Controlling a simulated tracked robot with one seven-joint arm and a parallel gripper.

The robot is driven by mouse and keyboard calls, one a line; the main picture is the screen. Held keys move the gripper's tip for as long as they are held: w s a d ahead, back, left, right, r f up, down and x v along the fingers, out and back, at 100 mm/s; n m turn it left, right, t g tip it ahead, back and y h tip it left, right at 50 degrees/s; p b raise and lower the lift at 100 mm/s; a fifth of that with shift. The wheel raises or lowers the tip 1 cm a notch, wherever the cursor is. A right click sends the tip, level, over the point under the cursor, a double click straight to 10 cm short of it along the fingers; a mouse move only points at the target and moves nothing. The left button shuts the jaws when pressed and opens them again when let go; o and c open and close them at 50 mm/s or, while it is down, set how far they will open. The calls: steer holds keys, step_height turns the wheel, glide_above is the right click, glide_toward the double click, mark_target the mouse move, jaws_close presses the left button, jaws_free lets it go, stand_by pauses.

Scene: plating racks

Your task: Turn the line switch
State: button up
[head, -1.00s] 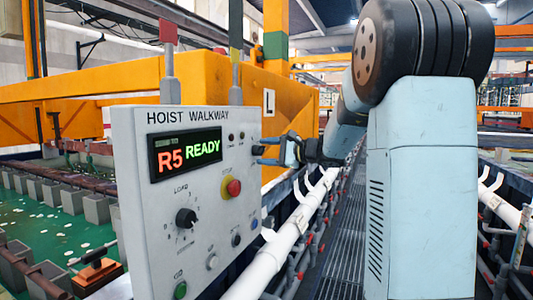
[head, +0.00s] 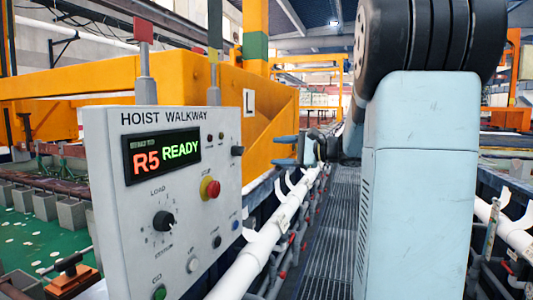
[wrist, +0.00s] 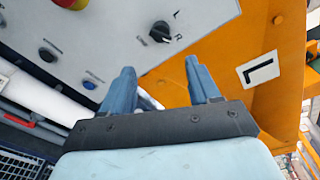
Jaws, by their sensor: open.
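The grey control panel (head: 105,200) reads "HOIST WALKWAY" and its display shows "R5 READY". A small black rotary knob (head: 237,151) sits at its upper right edge; I take it for the line switch. In the wrist view this knob (wrist: 163,33) has small markings around it, one looking like "R", and lies beyond the fingertips. My gripper (head: 283,151) is to the right of the panel, with a visible gap to the panel's edge. In the wrist view my gripper (wrist: 162,75) has its two blue fingers spread apart with nothing between them.
The panel also carries a LOAD dial (head: 164,220), a red stop button (head: 210,188), a green button (head: 159,292) and a blue button (head: 235,225). An orange beam (head: 210,90) stands behind. White pipe (head: 255,255) and a grated walkway (head: 335,240) run to the right.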

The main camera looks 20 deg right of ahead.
steer(key=shift+v, duration=0.95)
steer(key=s+a+f+n+g+h, duration=0.2)
steer(key=s+a+f+n+g, duration=0.15)
steer(key=s+a, duration=0.35)
steer(key=s+a+f+n+g+h, duration=0.2)
steer(key=s+a+f+n+g, duration=0.15)
steer(key=s+a, duration=0.3)
steer(key=s+f+n+h, duration=0.3)
steer(key=s+h, duration=0.1)
steer(key=s, duration=0.3)
steer(key=s+d+f+n+h, duration=0.1)
steer(key=s+f+n+h, duration=0.2)
steer(key=s, duration=0.4)
steer(key=shift+d+f+n+t+h, duration=0.25)
steer(key=shift+n+t+h, duration=0.15)
steer(key=shift+n+h, duration=0.2)
